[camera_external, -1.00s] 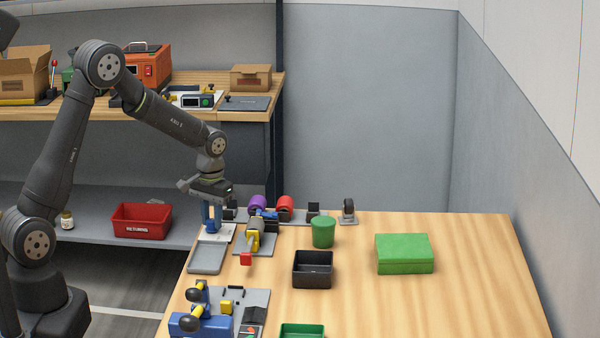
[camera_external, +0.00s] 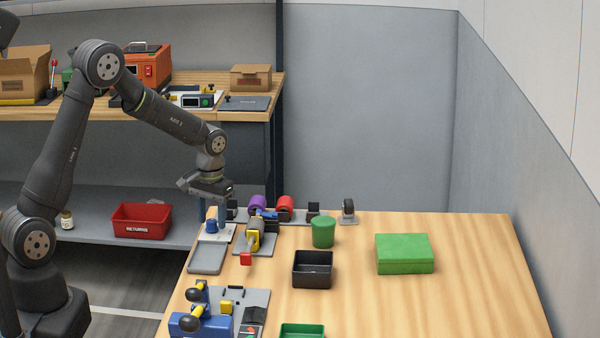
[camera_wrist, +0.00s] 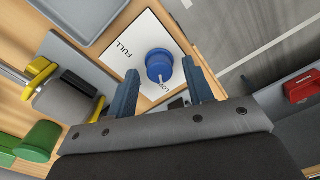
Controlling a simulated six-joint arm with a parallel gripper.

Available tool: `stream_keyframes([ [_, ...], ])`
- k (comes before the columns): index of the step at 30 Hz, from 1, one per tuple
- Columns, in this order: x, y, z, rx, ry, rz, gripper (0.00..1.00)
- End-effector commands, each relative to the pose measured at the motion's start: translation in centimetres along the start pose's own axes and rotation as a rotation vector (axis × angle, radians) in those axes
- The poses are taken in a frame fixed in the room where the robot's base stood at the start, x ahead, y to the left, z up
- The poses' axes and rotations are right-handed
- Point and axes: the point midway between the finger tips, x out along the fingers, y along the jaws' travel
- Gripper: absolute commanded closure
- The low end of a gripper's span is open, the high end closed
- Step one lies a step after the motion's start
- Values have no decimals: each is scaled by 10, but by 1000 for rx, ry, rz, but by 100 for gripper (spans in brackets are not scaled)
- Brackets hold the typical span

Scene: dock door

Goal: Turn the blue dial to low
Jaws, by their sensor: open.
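The blue dial (camera_wrist: 159,65) sits on a white plate (camera_wrist: 134,62) with the words FULL and LOW printed on it. Its pale pointer mark faces the word LOW, which is partly covered. In the external view the dial (camera_external: 212,226) stands at the table's left back edge. My gripper (camera_wrist: 160,68) is open, with one finger to each side of the dial in the wrist view.
A grey tray (camera_external: 206,259) lies in front of the dial plate. A yellow and red lever fixture (camera_external: 253,241) stands close on the right. A black bin (camera_external: 313,269), green cup (camera_external: 323,231) and green box (camera_external: 404,253) are farther right. The table's right side is clear.

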Motion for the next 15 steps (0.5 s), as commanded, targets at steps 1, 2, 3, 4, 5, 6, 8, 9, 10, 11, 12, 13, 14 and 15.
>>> stream_keyframes([
  [1,-6,0,-1,0,3,1,53],
  [2,-10,0,-1,0,4,1,53],
  [3,-17,0,-1,0,5,2,53],
  [4,-23,0,-1,0,6,2,53],
  [5,-29,0,-1,0,7,2,53],
  [6,-38,0,-1,0,6,2,53],
  [8,-53,0,-1,0,6,2,53],
  [9,-63,0,-1,0,7,2,53],
  [10,-71,0,-1,0,8,2,53],
  [11,-78,0,-1,0,7,2,53],
  [12,-88,0,-1,0,7,2,53],
  [13,-96,0,-1,0,7,2,53],
  [14,-103,0,-1,0,7,2,53],
  [15,-112,0,-1,0,6,2,53],
])
